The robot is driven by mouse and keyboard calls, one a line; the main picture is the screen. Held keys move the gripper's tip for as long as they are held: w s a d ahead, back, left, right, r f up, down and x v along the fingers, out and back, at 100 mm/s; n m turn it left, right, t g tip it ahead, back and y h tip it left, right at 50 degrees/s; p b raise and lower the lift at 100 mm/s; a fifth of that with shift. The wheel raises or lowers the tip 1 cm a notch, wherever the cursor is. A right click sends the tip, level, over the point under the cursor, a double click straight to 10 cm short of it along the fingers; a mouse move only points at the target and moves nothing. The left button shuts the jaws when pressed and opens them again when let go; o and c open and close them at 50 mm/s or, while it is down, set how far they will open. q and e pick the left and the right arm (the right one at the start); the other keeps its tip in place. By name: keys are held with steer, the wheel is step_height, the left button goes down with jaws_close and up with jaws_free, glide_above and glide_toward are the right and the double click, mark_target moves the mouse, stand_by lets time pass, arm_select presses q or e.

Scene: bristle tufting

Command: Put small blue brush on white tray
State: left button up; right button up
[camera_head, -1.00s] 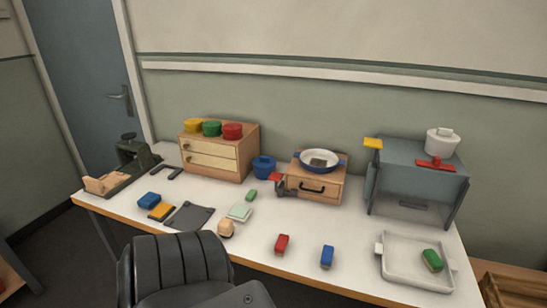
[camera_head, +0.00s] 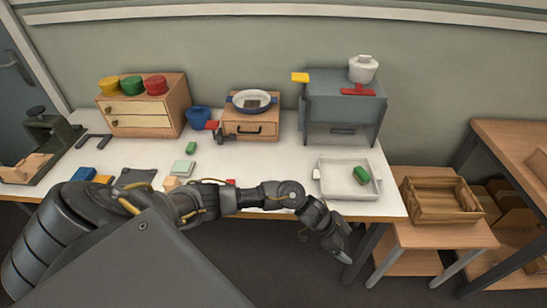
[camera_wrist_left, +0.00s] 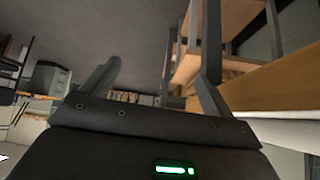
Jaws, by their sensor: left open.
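The white tray (camera_head: 335,191) sits at the right end of the white table, with a green brush (camera_head: 361,175) in it. The small blue brush near the table's front edge does not show now; my left arm covers that part of the table. My left gripper (camera_head: 341,250) hangs past the front edge, below and in front of the tray, apart from it. In the left wrist view the gripper (camera_wrist_left: 155,80) is open with nothing between its fingers. My right gripper is not in view.
A sliver of a red brush (camera_head: 230,182) shows behind my arm. A grey oven-like box (camera_head: 343,115) stands behind the tray, with a small wooden drawer box (camera_head: 251,125) to its left. A wooden crate (camera_head: 441,203) stands on a lower side table at right.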

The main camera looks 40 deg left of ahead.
arm_select(q)
steer(key=a+r+n+g+y, duration=0.1)
steer(key=a+r+y, duration=0.1)
steer(key=a+r, duration=0.55)
steer(key=s+a+r+g+y, duration=0.1)
steer(key=a+r+g+y, duration=0.2)
steer(key=a, duration=0.8)
steer(key=a+r+n+y, duration=0.1)
steer(key=a+r+y, duration=0.1)
steer(key=a+r, duration=0.6)
steer(key=f, duration=0.2)
steer(key=a+f, duration=0.1)
steer(key=f, duration=0.4)
steer(key=shift+w+a+f, duration=0.1)
steer(key=shift+a+f, duration=0.15)
steer(key=shift+f, duration=0.4)
steer(key=f, duration=0.2)
steer(key=f+p, duration=0.1)
steer(key=shift+s+a+f, duration=0.2)
steer(key=shift+s+f, duration=0.05)
steer(key=shift+f, duration=0.6)
steer(key=c, duration=1.1)
